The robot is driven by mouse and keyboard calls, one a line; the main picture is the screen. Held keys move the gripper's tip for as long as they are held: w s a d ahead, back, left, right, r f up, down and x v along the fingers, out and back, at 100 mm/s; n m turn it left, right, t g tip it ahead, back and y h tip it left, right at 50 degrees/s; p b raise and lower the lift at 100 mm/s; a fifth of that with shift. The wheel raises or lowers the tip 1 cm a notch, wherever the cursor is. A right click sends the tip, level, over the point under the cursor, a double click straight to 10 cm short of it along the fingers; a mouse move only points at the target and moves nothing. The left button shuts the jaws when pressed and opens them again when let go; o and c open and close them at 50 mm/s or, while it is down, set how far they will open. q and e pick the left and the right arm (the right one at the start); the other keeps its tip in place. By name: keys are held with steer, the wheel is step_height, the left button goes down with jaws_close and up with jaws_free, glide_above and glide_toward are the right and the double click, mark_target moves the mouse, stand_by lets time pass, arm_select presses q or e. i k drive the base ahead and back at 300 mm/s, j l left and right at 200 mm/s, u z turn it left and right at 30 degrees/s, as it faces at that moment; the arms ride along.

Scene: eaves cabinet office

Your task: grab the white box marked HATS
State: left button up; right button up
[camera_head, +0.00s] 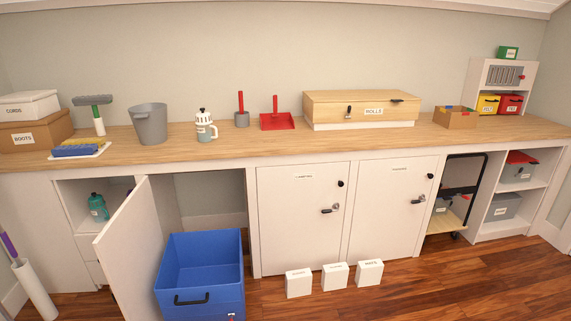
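Three small white boxes stand side by side on the wooden floor in front of the white cabinet doors. The label on top of the right-hand white box (368,274) looks like HATS, but the print is small and hard to read. The middle white box (335,277) and the left white box (299,284) have labels too small to read. Neither of my grippers shows in the head view.
A blue bin (200,300) stands left of the boxes, beside an open cabinet door (135,250). Two shut doors (300,220) are behind the boxes. A black cart (448,222) sits under the counter (240,142). The floor right of the boxes is clear.

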mark_target(369, 272)
steer(key=i+j+z, duration=0.1)
steer(key=i+z, duration=0.2)
steer(key=i, duration=0.15)
steer(key=i+j+z, duration=0.3)
steer(key=i, duration=0.2)
steer(key=i+j+z, duration=0.3)
steer(key=i, duration=0.1)
